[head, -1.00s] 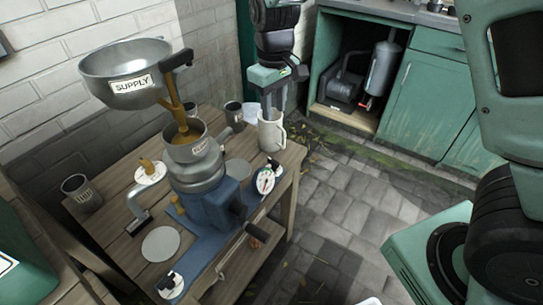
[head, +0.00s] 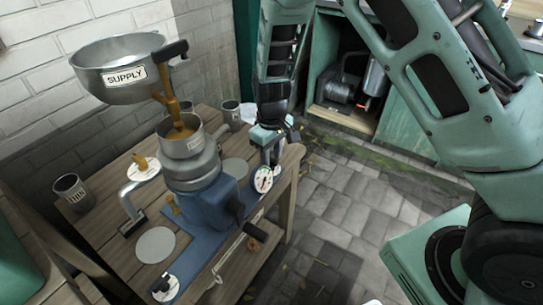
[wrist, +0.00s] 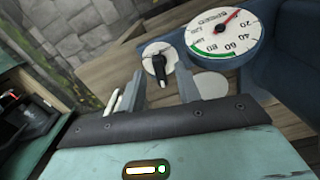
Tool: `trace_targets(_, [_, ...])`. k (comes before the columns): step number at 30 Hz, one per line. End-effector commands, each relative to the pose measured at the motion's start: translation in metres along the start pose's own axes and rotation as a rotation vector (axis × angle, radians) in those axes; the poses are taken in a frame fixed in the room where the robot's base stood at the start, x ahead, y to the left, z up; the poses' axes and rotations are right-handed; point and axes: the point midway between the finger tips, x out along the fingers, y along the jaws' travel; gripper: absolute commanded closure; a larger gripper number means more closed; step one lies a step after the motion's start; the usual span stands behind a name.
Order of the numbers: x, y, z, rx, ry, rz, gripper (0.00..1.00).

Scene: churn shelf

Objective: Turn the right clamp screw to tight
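The right clamp screw (wrist: 158,66), a black lever knob on a white marked disc, shows in the wrist view beyond my fingers and between them. The gauge also shows in the wrist view (wrist: 225,34), with a red needle and green arc. My gripper (wrist: 160,90) is open and empty, its two fingers either side of the screw's line; I cannot tell any contact. In the head view my gripper (head: 268,155) is low at the table's right end.
A blue-based churn (head: 195,180) with a supply bowl (head: 120,72) stands on the wooden table (head: 110,245). Another black knob on a white disc (head: 165,288) is at the near left corner. A grey cup (head: 72,192) stands left. Paved floor (head: 335,205) is open to the right.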

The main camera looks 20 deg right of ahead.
Motion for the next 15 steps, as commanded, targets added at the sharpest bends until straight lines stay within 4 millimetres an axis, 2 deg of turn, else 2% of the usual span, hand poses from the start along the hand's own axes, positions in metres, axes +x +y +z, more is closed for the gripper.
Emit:
trace_targets(11, [0.0052, 0.0001, -0.0001, 0.001, 0.001, 0.0, 0.66])
trace_targets(12, [0.0051, 0.0001, -0.0001, 0.001, 0.001, 0.0, 0.78])
trace_targets(15, [0.0051, 0.0001, -0.0001, 0.001, 0.001, 0.0, 1.0])
